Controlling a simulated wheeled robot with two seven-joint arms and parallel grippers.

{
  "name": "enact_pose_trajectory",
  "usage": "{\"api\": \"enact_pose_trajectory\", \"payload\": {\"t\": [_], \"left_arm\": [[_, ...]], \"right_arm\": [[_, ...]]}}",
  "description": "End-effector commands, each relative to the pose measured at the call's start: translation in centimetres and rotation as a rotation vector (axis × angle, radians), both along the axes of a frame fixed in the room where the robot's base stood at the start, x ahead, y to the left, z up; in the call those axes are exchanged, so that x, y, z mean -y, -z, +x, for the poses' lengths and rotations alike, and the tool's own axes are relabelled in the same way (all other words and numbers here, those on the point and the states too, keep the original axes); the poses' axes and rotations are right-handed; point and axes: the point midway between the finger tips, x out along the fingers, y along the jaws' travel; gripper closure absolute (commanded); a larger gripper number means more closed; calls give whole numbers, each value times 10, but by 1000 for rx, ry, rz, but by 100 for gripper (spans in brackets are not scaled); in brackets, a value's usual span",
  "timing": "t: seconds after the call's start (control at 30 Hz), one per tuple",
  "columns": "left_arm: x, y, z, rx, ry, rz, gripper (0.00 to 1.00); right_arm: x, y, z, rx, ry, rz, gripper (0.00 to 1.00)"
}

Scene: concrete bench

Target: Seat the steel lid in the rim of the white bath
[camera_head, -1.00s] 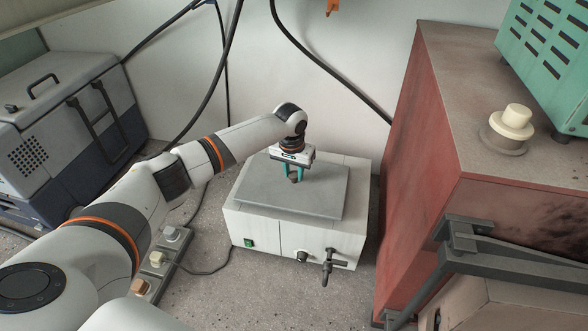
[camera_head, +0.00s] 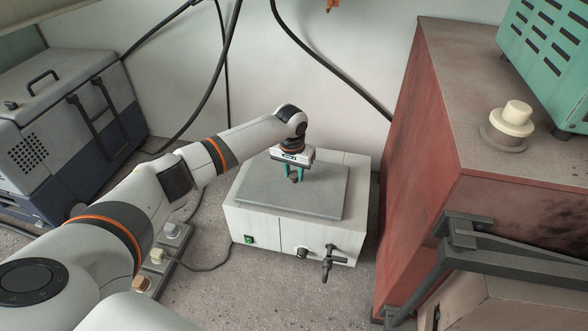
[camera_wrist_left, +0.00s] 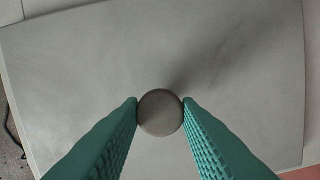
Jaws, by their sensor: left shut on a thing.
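The steel lid (camera_head: 300,196) is a flat grey plate with a round dark knob (camera_wrist_left: 160,112) in its middle. It lies over the top of the white bath (camera_head: 262,225), nearly level, covering most of the opening. The bath is a white box with a green switch and a tap on its front. My left gripper (camera_head: 294,176) is above the lid, its teal fingers shut on the knob, one on each side. Whether the lid's edges sit inside the rim cannot be told, as the lid hides it. My right gripper is not in view.
A red cabinet (camera_head: 400,170) stands close on the right, with a cream knob (camera_head: 516,115) and a green vented box (camera_head: 550,60) on top. A grey and blue case (camera_head: 50,130) stands at the left. A power strip (camera_head: 160,255) lies left of the bath. Bare bench shows in front.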

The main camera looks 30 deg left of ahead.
Motion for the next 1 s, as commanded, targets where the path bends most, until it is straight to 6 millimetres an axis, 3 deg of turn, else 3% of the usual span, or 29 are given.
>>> {"api": "enact_pose_trajectory", "payload": {"t": [0.3,0.33,0.47,0.67,0.8,1.0], "left_arm": [[0,0,0,1,0,-1,100],[0,0,0,1,0,-1,65],[0,0,0,1,0,0,45],[0,0,0,0,0,0,45],[0,1,0,-1,0,1,22],[0,0,0,-1,0,0,19]], "right_arm": [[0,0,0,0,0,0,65],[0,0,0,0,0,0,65],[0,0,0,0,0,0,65],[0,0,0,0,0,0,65],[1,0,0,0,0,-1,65],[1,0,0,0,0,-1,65]]}}
